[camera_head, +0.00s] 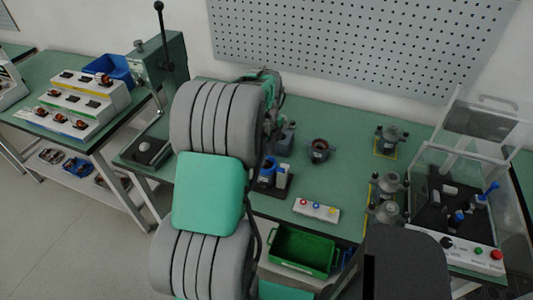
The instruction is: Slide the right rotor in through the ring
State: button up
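A dark ring-shaped part with a brownish inside (319,150) stands on the green bench, right of my arm. A small grey part (286,138) shows just beyond my arm's edge, partly hidden; I cannot tell what it is. My large grey and green arm fills the middle of the view. The end of my arm, with my gripper (273,100), is mostly hidden behind the arm's thick links. Its fingers cannot be made out, nor whether they hold anything. I cannot single out the right rotor; several small copper-coloured parts sit on a stepped white rack (82,100) at the left.
A black holder with blue and white pieces (272,176) and a white button box (316,209) stand on the bench. Grey metal housings (388,140) stand at the right, beside a clear-lidded test box (465,200). A lever press (165,65) stands at left.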

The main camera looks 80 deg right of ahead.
jog(key=shift+o, duration=1.1)
notch_tip(320, 180, up, 8)
jog(key=shift+f+b, duration=0.1)
jog(key=shift+b, duration=0.55)
